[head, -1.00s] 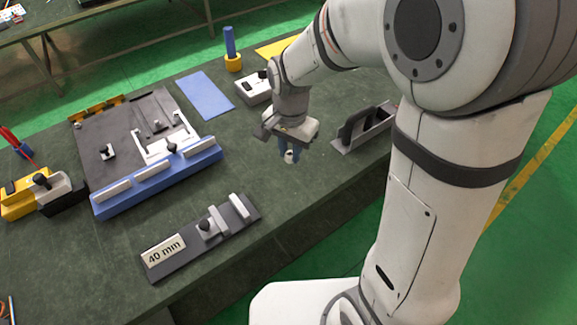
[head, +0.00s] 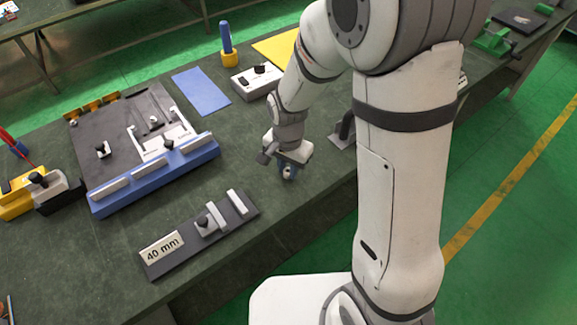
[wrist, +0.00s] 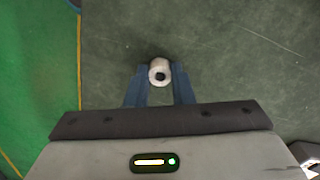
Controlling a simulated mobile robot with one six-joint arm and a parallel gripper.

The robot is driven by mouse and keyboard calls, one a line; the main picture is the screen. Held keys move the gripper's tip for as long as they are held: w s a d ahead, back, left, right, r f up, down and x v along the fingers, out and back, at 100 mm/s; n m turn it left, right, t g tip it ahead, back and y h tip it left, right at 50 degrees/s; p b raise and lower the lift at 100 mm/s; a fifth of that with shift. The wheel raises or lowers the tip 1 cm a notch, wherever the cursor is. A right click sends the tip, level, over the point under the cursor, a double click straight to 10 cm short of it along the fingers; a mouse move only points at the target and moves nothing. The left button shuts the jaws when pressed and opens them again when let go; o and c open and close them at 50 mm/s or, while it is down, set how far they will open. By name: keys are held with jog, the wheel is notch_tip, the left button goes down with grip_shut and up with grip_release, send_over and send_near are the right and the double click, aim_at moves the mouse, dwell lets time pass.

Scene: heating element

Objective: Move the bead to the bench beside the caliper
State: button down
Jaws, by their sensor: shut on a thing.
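The bead, a small white ring with a dark hole (wrist: 159,72), sits between the blue fingertips of my gripper (wrist: 160,86) in the wrist view. My gripper (head: 288,172) is shut on it, over the right part of the bench near its front edge. Any gap beneath the bead is hard to judge.
The dark green bench (head: 255,199) is bare between the caliper and my gripper. A blue-edged fixture (head: 155,173) stands left. A blue mat (head: 201,91), a white box with a knob (head: 257,80) and a yellow mat (head: 278,48) lie behind. A grey holder (head: 343,131) is partly hidden by my arm.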

jog(key=c, duration=1.3)
grip_release()
jog(key=shift+o, duration=0.2)
notch_tip(320, 180, up, 12)
jog(key=s+d+r+n+t, duration=0.1)
jog(key=s+d+r+n, duration=0.2)
jog(key=s+d, duration=0.3)
jog(key=s+d+r+n+t, duration=0.1)
jog(key=s+d+r+n, duration=0.2)
jog(key=s+d, duration=0.3)
jog(key=shift+s+d+r+n+t+p, duration=0.15)
jog(key=shift+s+d+n+t+p, duration=0.15)
jog(key=shift+n+t+p, duration=0.1)
